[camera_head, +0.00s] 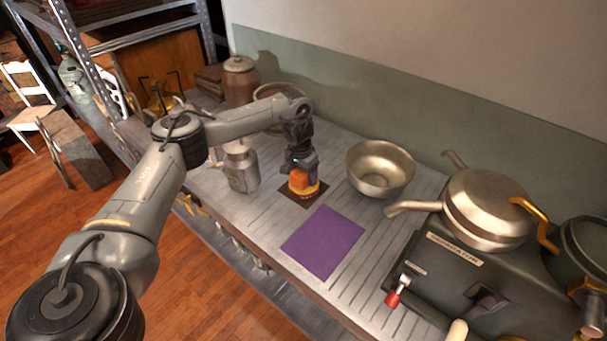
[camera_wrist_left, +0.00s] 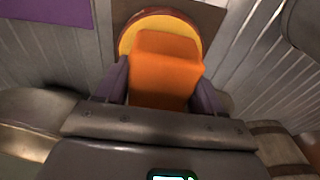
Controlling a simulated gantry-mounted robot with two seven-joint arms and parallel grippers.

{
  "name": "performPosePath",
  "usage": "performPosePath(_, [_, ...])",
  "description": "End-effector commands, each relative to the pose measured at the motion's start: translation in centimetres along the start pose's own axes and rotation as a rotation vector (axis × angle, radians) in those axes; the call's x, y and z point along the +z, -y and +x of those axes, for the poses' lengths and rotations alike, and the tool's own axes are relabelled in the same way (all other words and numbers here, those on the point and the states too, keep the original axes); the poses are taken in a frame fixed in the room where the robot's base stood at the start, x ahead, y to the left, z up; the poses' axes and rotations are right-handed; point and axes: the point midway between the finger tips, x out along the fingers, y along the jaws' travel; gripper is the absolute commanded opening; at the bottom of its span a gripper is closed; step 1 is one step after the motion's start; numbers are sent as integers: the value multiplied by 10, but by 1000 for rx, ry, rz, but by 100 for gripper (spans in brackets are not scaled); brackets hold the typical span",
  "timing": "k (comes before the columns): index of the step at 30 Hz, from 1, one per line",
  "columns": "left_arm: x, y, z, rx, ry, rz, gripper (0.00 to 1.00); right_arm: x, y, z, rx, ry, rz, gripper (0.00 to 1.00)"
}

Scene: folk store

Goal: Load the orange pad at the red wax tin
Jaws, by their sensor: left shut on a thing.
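The orange pad (camera_head: 299,180) is between the fingers of my left gripper (camera_head: 300,176), which is shut on it. In the left wrist view the pad (camera_wrist_left: 165,68) is a bright orange block between the dark fingers of my gripper (camera_wrist_left: 164,90). The red wax tin (camera_head: 306,191) is a low round tin with a yellow-orange top. It stands on a dark square mat (camera_head: 319,201) right under the pad. The tin's yellow face and red rim (camera_wrist_left: 195,24) show behind the pad in the wrist view. I cannot tell whether the pad touches the wax. My right gripper is not in view.
A purple square sheet (camera_head: 323,242) lies in front of the mat. A metal bowl (camera_head: 380,168) stands to the right, and a metal canister (camera_head: 241,168) to the left. A lidded pan (camera_head: 488,206) sits on the dark machine (camera_head: 455,265) at right.

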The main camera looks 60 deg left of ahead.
Motion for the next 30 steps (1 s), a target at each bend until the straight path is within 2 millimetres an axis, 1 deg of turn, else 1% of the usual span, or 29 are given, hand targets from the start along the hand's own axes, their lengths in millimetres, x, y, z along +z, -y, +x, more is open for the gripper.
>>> performPosePath(30, [1, 0, 10, 0, 0, 0, 39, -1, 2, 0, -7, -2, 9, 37])
